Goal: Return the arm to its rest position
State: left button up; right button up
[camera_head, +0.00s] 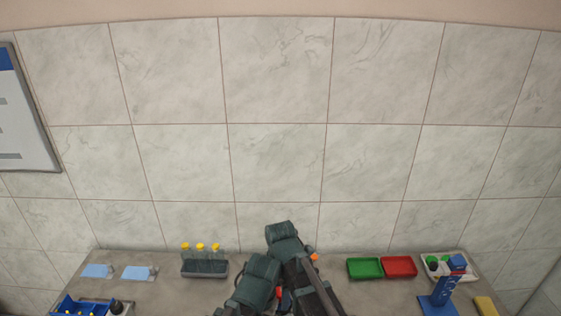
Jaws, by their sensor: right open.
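My right arm, in dark teal and grey with small orange parts, rises from the bottom middle of the head view. It is folded in front of the grey worktop (160,292). My right gripper (312,286) is the dark part low in the middle; it is open, and nothing shows held in it. Its fingertips are hard to make out against the arm links. It is apart from the objects on the worktop. My left gripper does not show.
A grey rack (205,269) holds yellow-capped tubes on the left. Green (365,269) and red (399,266) trays stand right of the arm. Further right are a filled white tray (468,275), a blue stand (438,305) and a yellow block (486,306). A blue bin (66,304) sits lower left.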

jog(key=shift+n, duration=0.9)
jog(key=m, duration=0.9)
jog(key=shift+m, duration=0.3)
jog(key=shift+r, duration=0.1)
